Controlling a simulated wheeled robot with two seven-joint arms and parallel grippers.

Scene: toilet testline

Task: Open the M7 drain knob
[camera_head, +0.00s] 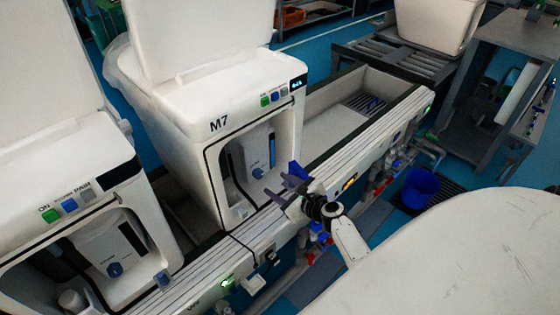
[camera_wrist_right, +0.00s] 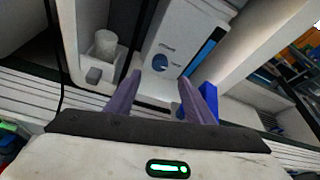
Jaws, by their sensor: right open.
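The M7 unit (camera_head: 215,105) is a white housing with an open alcove in its front. Inside the alcove is a pale box with a round blue knob (camera_head: 257,173) low on its face. The knob also shows in the right wrist view (camera_wrist_right: 160,62), under a small label too blurred to read. My right gripper (camera_head: 281,182) is open and empty in front of the alcove. In the wrist view its purple fingers (camera_wrist_right: 160,80) point towards the box, with the knob between and beyond their tips, apart from them. My left gripper is not in view.
A blue block (camera_wrist_right: 208,97) shows beside the right-hand finger in the wrist view. A similar white unit (camera_head: 70,205) stands at left. A rail (camera_head: 335,160) runs along the front of the line. A blue bucket (camera_head: 420,187) stands on the floor at right.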

